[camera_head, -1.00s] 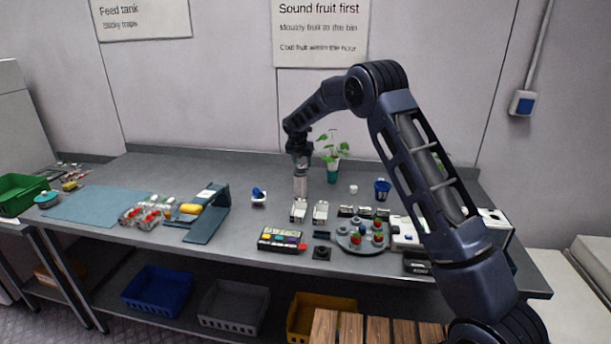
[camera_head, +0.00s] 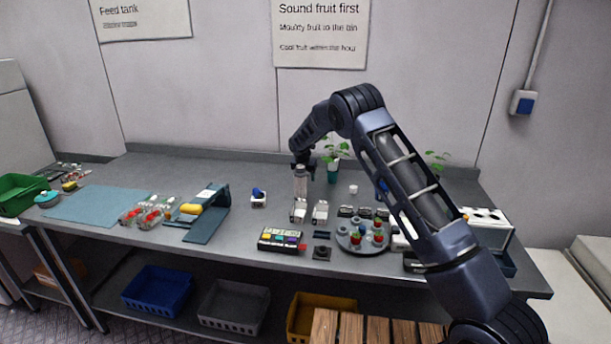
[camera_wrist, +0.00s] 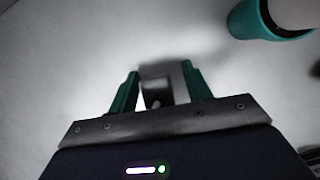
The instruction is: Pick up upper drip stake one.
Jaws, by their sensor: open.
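My gripper (camera_wrist: 160,88) is open, its two teal fingers pointing at the pale bench surface in the wrist view. A small grey and white piece (camera_wrist: 157,95) shows between the fingers, partly hidden by the gripper's body; I cannot tell if it is touched. In the head view my wrist is above a pale upright piece (camera_head: 301,182) at the back middle of the bench, and the fingers are too small to make out there. I cannot tell for sure which piece is upper drip stake one.
A teal pot (camera_head: 332,174) with a plant stands close right of my gripper; it also shows in the wrist view (camera_wrist: 250,20). Two white blocks (camera_head: 309,212) stand in front, with a round grey tray (camera_head: 348,246) to the right. The back left bench is clear.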

